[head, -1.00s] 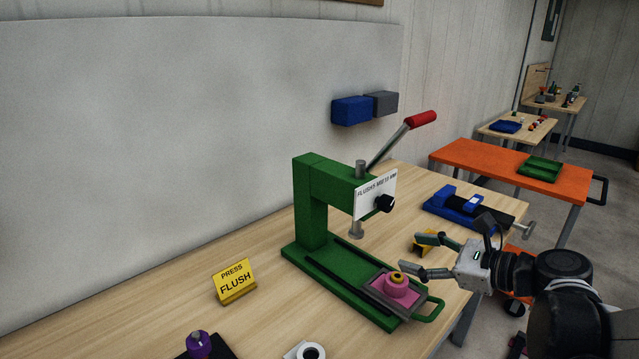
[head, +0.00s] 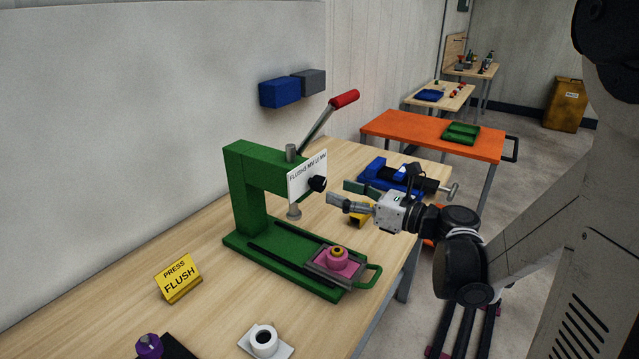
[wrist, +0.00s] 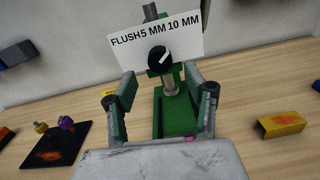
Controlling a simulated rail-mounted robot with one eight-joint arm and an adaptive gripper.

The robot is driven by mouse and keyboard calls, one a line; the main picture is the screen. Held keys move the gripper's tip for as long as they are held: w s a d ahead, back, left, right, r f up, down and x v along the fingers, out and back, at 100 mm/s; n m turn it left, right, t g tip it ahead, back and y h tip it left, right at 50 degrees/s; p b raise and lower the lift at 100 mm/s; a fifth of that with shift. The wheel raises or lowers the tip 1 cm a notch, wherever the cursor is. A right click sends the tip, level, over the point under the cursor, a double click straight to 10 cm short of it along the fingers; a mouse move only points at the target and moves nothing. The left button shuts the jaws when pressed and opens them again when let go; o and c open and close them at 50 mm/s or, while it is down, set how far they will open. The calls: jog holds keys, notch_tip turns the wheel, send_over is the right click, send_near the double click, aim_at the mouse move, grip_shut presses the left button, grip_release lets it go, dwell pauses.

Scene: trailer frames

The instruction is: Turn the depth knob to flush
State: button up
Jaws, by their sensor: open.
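The black depth knob (head: 317,184) sits on the white label plate (head: 301,187) at the front of the green press (head: 243,195). In the wrist view, the knob (wrist: 159,59) shows a white pointer mark slanting up to the right, below the words on the plate (wrist: 188,44), which read FLUSH, 5 MM, 10 MM. My gripper (head: 338,194) is open and empty, in front of the knob and a little to its right, apart from it. In the wrist view, my gripper's fingers (wrist: 162,98) stand left and right below the knob.
The press's lever with a red grip (head: 344,99) rises behind the plate. A pink part (head: 335,262) sits in the holder on the press base. A yellow PRESS FLUSH sign (head: 178,279), a white cup (head: 264,338) and a blue vise (head: 385,176) stand on the table.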

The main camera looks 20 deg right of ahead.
aim_at(323, 186)
jog(key=x, duration=0.6)
jog(key=shift+w+a+p, duration=0.15)
jog(key=shift+p, duration=0.15)
jog(key=shift+c, duration=0.4)
jog(key=c, duration=1.1)
